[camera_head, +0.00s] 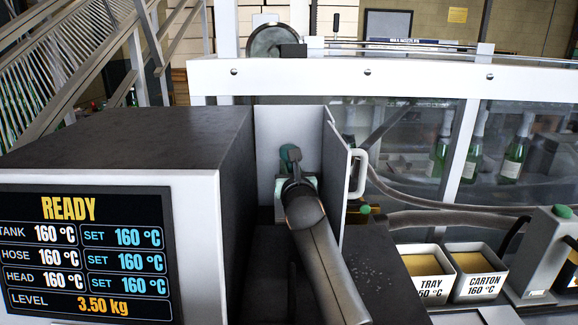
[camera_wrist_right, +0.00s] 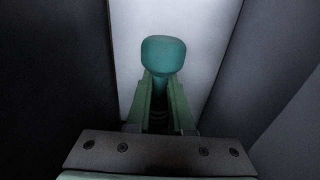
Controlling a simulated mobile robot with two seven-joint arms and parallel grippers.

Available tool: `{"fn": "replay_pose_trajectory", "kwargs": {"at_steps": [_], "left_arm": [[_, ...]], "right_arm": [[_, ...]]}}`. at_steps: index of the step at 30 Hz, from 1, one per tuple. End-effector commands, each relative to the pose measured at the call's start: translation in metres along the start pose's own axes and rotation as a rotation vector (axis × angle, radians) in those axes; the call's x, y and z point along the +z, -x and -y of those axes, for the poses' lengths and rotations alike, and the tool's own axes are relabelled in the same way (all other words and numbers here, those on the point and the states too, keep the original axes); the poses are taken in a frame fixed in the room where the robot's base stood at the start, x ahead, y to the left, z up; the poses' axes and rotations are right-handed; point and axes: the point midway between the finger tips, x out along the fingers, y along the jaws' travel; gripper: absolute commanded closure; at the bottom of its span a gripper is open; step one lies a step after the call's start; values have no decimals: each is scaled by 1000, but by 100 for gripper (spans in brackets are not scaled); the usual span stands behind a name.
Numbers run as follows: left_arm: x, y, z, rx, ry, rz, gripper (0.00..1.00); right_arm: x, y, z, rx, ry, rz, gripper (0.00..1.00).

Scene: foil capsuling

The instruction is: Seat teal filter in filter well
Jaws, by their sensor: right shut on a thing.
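My right gripper (camera_head: 295,172) is inside that bay, shut on the filter. In the right wrist view the filter's teal head (camera_wrist_right: 163,54) stands out beyond the two greenish fingers of the gripper (camera_wrist_right: 160,100), which grip it below the head. The filter well is not clearly visible; my gripper and arm cover the area beneath. My left gripper is not in view.
A display cabinet (camera_head: 85,250) reading READY stands left of the bay. An open white door with a handle (camera_head: 358,174) bounds it on the right. Green bottles (camera_head: 515,150) stand behind clear panels.

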Motion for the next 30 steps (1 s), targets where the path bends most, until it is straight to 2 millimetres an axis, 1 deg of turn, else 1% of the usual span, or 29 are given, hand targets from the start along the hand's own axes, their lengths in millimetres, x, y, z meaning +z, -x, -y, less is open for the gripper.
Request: {"fn": "replay_pose_trajectory", "kwargs": {"at_steps": [30], "left_arm": [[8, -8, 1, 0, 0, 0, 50]], "right_arm": [[-29, 0, -5, 6, -2, -5, 100]]}}
